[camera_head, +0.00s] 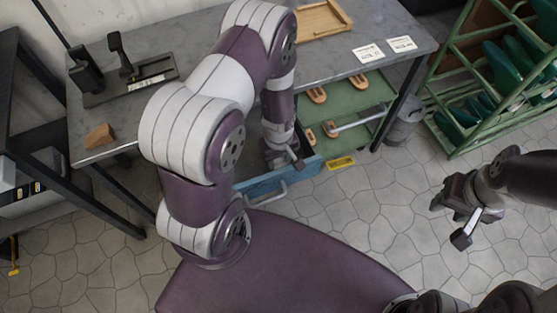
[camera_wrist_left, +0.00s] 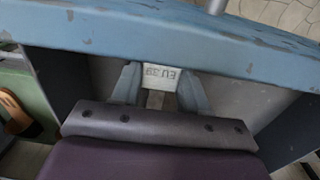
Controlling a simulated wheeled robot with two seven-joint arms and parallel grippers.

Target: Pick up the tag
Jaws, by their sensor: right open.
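A small white tag marked "EU 39" (camera_wrist_left: 160,76) shows in the left wrist view, close to the blue drawer wall (camera_wrist_left: 150,35). My left gripper (camera_wrist_left: 160,86) has one finger on each side of the tag. The fingertips look very near its edges, but I cannot tell whether they press on it. In the head view my left gripper (camera_head: 292,160) reaches down into the open drawer (camera_head: 268,184), and the tag is hidden there. My right gripper (camera_head: 452,213) is open and empty over the floor at the right.
A green rack (camera_head: 450,100) stands right.

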